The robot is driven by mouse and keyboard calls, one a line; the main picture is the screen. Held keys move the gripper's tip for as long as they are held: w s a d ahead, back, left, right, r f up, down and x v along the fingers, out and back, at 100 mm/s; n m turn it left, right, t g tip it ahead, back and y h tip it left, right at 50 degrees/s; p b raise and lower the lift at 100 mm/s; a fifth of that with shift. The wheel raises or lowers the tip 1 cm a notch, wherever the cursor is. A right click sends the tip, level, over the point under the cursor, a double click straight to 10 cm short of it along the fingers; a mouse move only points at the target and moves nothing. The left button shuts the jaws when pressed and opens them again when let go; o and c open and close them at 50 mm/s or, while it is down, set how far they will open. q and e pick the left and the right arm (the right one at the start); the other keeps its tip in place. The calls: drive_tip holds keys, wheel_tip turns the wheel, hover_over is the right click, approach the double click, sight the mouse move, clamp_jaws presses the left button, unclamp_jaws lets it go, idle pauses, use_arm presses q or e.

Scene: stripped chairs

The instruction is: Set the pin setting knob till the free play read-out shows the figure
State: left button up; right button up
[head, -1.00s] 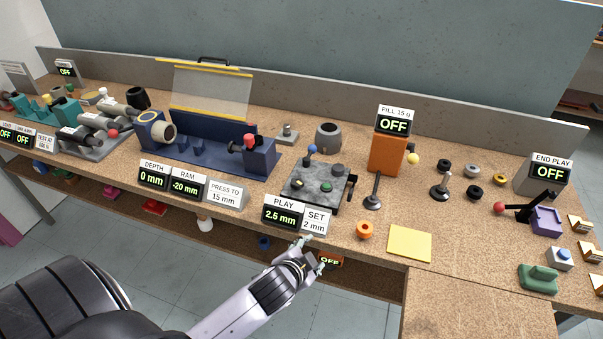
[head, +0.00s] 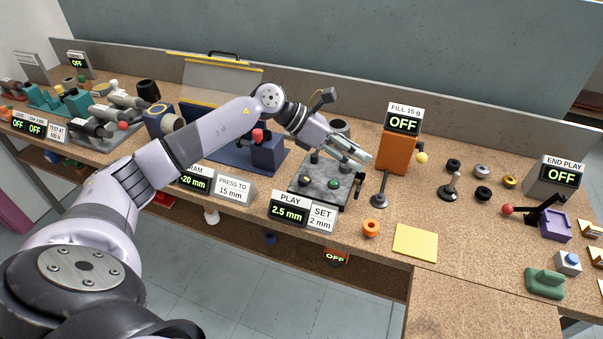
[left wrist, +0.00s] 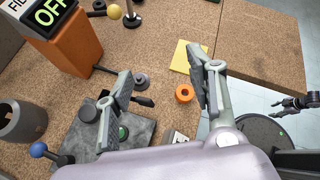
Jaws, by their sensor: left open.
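The play read-out (head: 288,210) shows 2.5 mm, and the set card (head: 321,217) beside it reads 2 mm. Behind them stands a grey stone-like block (head: 309,193) with a green button (head: 333,183) and a dark round piece; the left wrist view shows this dark piece (left wrist: 88,113), a blue-ball lever (left wrist: 38,149) and a black side part (left wrist: 141,99). I cannot tell surely which is the pin setting knob. My left gripper (head: 360,154) is open and empty above the block's back right. A dark jointed part, seemingly my right gripper (left wrist: 290,104), shows small at the right edge.
An orange dispenser (head: 395,152) stands right of the block, with a black-based post (head: 379,199) before it. An orange ring (head: 371,228) and a yellow pad (head: 415,243) lie towards the front. The blue press (head: 268,155) stands left, partly behind my arm.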

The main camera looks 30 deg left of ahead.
use_arm(q)
drive_tip(key=s+a+m+g+y, duration=0.15)
drive_tip(key=a+y, duration=0.25)
drive_tip(key=a, duration=0.8)
drive_tip(key=g+y, duration=0.2)
approach(304, 177)
drive_tip(key=shift+n+t, duration=0.25)
drive_tip(key=p+x, duration=0.1)
drive_tip(key=x, duration=0.1)
drive_tip(key=p+x, duration=0.1)
drive_tip(key=x, duration=0.2)
drive_tip(key=p+x, duration=0.1)
drive_tip(key=x, duration=0.2)
drive_tip(key=shift+s+d+f, duration=0.1)
drive_tip(key=shift+s+f, duration=0.1)
drive_tip(key=shift+s, duration=0.1)
drive_tip(key=shift+c, duration=0.3)
drive_tip(key=c, duration=1.1)
